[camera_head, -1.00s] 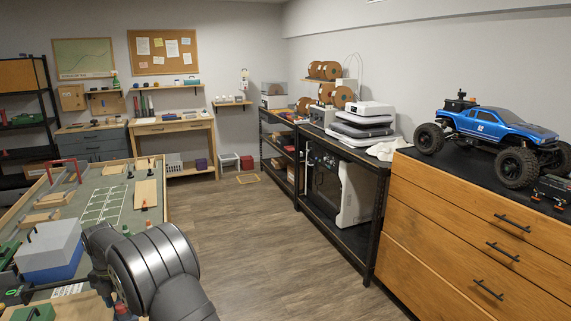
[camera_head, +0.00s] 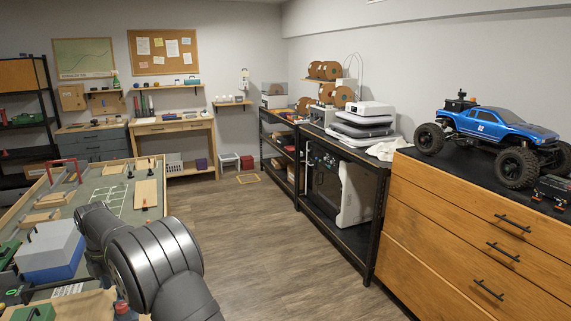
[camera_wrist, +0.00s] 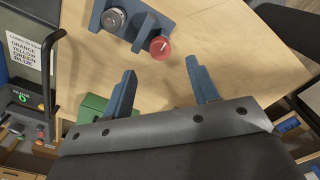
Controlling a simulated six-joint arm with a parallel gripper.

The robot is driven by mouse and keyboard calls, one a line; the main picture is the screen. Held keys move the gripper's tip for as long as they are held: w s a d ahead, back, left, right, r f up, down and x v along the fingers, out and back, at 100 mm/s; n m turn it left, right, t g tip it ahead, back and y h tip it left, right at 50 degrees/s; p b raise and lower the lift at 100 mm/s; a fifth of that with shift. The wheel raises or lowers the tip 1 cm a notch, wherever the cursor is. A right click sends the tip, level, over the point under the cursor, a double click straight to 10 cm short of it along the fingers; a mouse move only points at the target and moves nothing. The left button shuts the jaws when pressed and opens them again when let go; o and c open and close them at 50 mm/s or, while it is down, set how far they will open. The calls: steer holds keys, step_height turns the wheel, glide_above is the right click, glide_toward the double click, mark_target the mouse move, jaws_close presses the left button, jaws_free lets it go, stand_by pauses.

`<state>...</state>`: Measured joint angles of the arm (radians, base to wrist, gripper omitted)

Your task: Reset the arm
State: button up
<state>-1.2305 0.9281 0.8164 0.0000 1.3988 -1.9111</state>
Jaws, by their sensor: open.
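My gripper (camera_wrist: 162,92) shows in the wrist view with its two blue fingers spread apart and nothing between them. It hangs over a light wood board. A blue bracket (camera_wrist: 150,22) with a grey knob (camera_wrist: 114,19) and a red knob (camera_wrist: 160,46) lies beyond the fingertips, apart from them. A green object (camera_wrist: 92,106) is partly hidden behind the left finger. In the head view my arm (camera_head: 150,255) reaches over the near end of the workbench, and the gripper itself is hidden there.
A grey and blue box (camera_head: 50,252) stands on the workbench (camera_head: 75,208) left of my arm. A wooden drawer cabinet (camera_head: 450,225) bearing a blue RC crawler (camera_head: 495,127) is at the right. The floor (camera_head: 255,235) between them is clear.

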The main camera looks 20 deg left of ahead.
steer(key=shift+f, duration=1.2)
